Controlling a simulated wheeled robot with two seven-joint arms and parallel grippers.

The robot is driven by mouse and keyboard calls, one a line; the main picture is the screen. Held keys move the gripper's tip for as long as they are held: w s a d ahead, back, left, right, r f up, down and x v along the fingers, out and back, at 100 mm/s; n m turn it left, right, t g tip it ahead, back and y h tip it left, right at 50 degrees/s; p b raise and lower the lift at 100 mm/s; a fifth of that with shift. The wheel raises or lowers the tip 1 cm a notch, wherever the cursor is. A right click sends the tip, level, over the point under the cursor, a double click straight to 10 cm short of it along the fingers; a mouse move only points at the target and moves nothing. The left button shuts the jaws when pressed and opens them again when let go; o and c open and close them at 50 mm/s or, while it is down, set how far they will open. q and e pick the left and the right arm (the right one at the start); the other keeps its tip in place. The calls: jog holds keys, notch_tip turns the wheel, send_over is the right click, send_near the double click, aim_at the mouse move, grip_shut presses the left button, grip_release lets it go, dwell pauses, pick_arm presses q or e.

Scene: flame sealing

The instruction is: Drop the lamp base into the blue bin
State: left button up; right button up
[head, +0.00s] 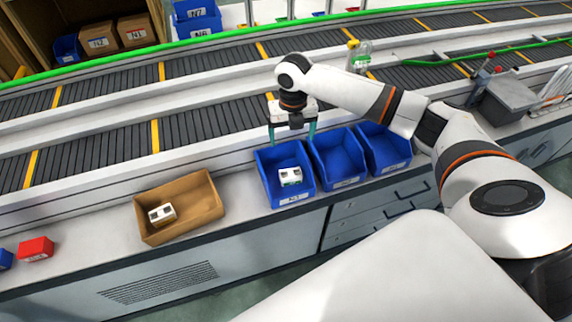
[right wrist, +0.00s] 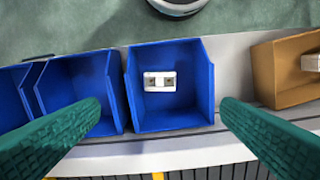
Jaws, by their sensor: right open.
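A small white lamp base (head: 290,175) with dark square openings is inside the leftmost of the blue bins (head: 271,190) in the head view. It also shows within that bin in the right wrist view (right wrist: 160,82), apart from my fingers. My right gripper (head: 292,138) is open and empty, above and behind this bin, pointing down. Its two green fingers show wide apart in the right wrist view (right wrist: 160,105). A similar white piece (head: 161,214) lies in the brown box (head: 206,204) to the left. My left gripper is not in view.
Two more blue bins (head: 338,160) (head: 386,152) stand side by side to the right. A red box (head: 36,249) lies at the far left of the counter. A conveyor (head: 105,122) runs behind. The counter between the brown box and the bins is clear.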

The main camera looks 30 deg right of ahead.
notch_tip(320, 180, up, 7)
jog(key=shift+b, duration=0.3)
jog(key=shift+f, duration=0.2)
